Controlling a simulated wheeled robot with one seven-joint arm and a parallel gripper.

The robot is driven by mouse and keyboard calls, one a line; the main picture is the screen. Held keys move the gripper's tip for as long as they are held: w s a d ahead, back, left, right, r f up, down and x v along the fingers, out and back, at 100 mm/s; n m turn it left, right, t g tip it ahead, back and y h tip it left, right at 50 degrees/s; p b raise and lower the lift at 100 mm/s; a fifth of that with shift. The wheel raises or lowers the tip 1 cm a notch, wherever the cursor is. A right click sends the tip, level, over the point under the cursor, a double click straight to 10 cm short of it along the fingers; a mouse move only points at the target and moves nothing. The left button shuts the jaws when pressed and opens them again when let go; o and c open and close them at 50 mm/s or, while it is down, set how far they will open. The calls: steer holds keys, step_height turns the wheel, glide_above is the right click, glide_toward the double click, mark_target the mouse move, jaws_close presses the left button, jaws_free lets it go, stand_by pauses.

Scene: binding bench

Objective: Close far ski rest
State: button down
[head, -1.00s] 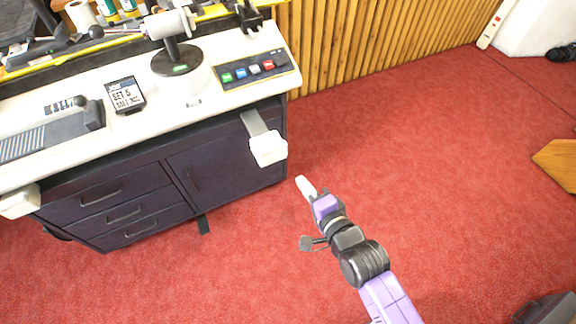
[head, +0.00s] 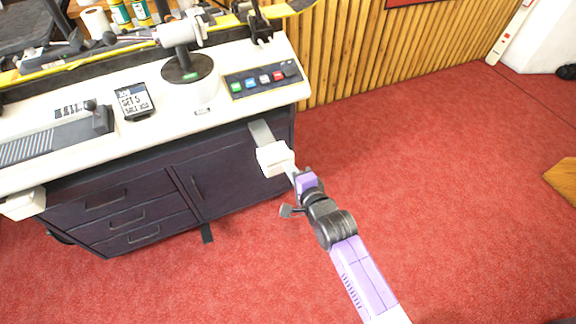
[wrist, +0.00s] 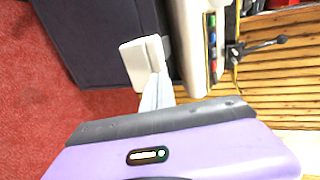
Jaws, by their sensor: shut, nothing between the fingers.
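The far ski rest is a white block (head: 275,158) on a grey metal arm (head: 261,132), sticking out from the front of the bench near its right end. It also shows in the wrist view as a white block (wrist: 141,62). My gripper (head: 292,172) is shut and empty, with its pale fingertips at the block's lower right side. In the wrist view the shut fingers (wrist: 155,92) reach up to the block's edge and seem to touch it. Another white block (head: 22,204) sticks out at the bench's left end.
The bench (head: 205,118) has a white top and dark drawers and a cupboard below. A button panel (head: 262,80) lies on top above the far rest. A slatted wood wall (head: 390,45) stands behind. Red carpet (head: 430,180) is clear to the right.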

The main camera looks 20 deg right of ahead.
mark_target(267, 136)
steer(key=shift+w, duration=0.75)
steer(key=w+b, duration=0.7)
steer(key=w, duration=0.9)
steer(key=shift+w+f+b, duration=0.15)
steer(key=shift+b, duration=0.2)
steer(key=shift+w, duration=0.5)
steer(key=shift+w+r, duration=0.1)
steer(key=shift+r, duration=0.1)
